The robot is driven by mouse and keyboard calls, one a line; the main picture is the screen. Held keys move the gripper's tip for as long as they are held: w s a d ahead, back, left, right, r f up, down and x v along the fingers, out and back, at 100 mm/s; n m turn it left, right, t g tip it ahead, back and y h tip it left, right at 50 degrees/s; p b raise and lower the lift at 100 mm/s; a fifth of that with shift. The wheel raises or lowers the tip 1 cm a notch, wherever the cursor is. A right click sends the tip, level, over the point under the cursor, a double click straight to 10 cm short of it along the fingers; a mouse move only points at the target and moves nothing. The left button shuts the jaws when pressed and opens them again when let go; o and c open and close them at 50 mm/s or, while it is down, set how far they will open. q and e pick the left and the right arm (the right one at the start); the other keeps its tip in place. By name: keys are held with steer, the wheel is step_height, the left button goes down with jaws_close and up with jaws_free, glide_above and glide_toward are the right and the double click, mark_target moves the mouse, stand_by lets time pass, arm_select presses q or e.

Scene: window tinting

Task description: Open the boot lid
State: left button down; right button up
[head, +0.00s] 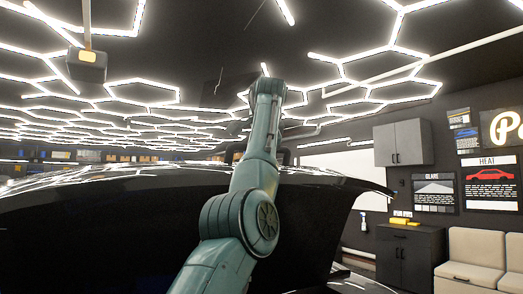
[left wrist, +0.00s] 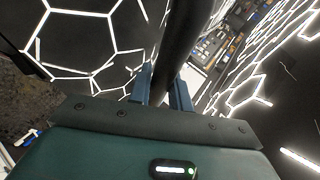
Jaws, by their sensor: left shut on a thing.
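The boot lid (head: 110,225) is a broad glossy black panel across the left and middle of the head view. It stands raised, with its upper right corner out in front of the cabinets. My teal arm crosses in front of it, and the arm's gripper is hidden in that view. In the left wrist view, the two blue-grey fingers of my left gripper (left wrist: 163,80) are shut on a thick dark edge (left wrist: 183,45), which appears to be the boot lid's. My right gripper is not in view.
A dark cabinet (head: 408,262) and a beige seat (head: 475,258) stand at the right, below a grey wall cabinet (head: 402,143). A ceiling with hexagonal lights (head: 140,92) is overhead. Some clear room shows right of the lid.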

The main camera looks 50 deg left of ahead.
arm_select(q)
steer(key=c, duration=1.3)
jaws_free()
steer(key=shift+r, duration=0.1)
steer(key=b+v, duration=0.1)
steer(key=v, duration=1.2)
